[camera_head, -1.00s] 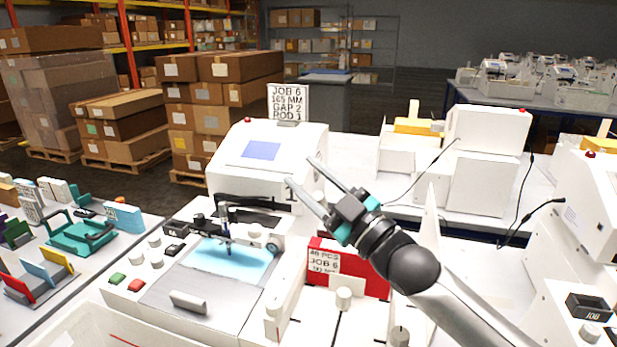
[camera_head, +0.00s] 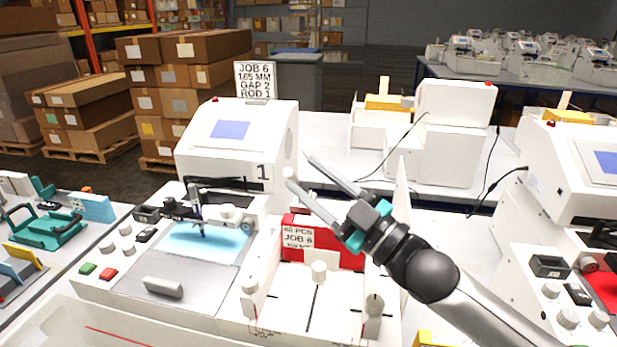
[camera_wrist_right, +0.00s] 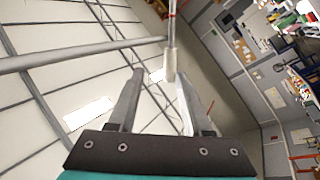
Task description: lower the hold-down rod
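The white plotter (camera_head: 238,140) marked 1 stands left of centre in the head view. A dark bar (camera_head: 215,182) crosses its front opening above a light blue bed (camera_head: 205,240); I cannot tell surely whether this is the hold-down rod. A pen carriage (camera_head: 198,207) sits over the bed. My right gripper (camera_head: 299,170) is open and empty, pointing up-left, and appears beside the plotter's right side. In the right wrist view my open fingers (camera_wrist_right: 158,82) have a pale post (camera_wrist_right: 171,60) and a grey bar (camera_wrist_right: 75,56) beyond them. My left gripper is out of view.
Another plotter (camera_head: 575,175) stands at the right. A sign (camera_head: 255,80) reads job 6, gap 2, rod 1. Boxes stack behind.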

